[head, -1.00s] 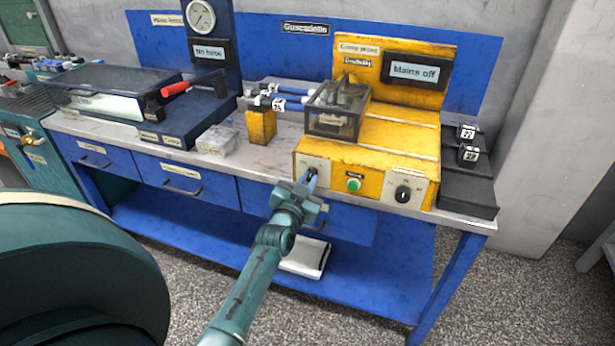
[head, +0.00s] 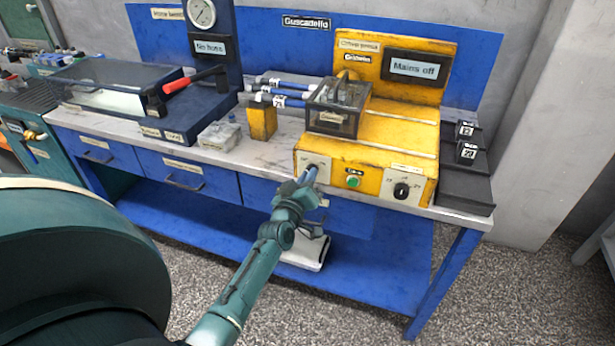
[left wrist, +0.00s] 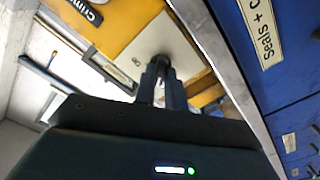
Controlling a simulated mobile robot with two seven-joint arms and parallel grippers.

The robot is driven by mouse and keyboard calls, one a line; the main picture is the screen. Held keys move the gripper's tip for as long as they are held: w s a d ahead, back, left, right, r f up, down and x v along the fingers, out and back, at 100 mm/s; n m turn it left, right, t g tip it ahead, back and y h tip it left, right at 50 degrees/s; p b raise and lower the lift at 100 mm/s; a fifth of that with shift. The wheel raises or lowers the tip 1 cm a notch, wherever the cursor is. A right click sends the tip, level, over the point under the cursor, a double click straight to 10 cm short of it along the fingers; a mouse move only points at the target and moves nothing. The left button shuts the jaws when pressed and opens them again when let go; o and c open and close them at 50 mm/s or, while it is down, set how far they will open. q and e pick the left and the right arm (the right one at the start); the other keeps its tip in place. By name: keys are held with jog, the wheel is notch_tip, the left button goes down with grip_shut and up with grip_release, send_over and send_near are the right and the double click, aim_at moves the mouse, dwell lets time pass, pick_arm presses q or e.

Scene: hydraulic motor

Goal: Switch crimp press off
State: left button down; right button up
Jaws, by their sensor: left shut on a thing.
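The yellow crimp press (head: 400,136) stands on the right part of the bench, its display (head: 415,68) reading "Mains off". Its front has a switch plate (head: 318,165) at the left, a green button (head: 353,182) and a black selector knob (head: 401,190). My left gripper (head: 309,178) is at the left plate. In the left wrist view its fingers (left wrist: 164,75) are shut on the dark mains switch knob (left wrist: 163,60); the fingers hide most of it. My right gripper is not in view.
A clear-lidded box (head: 338,107) sits on the press. Black blocks (head: 466,152) lie to its right. Drawers (head: 180,174) front the bench.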

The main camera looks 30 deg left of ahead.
pick_arm(q)
jog(key=shift+r+n, duration=0.1)
jog(key=shift+n, duration=0.8)
jog(key=c, duration=1.5)
grip_release()
jog(key=shift+o, duration=0.2)
jog(key=v, duration=1.3)
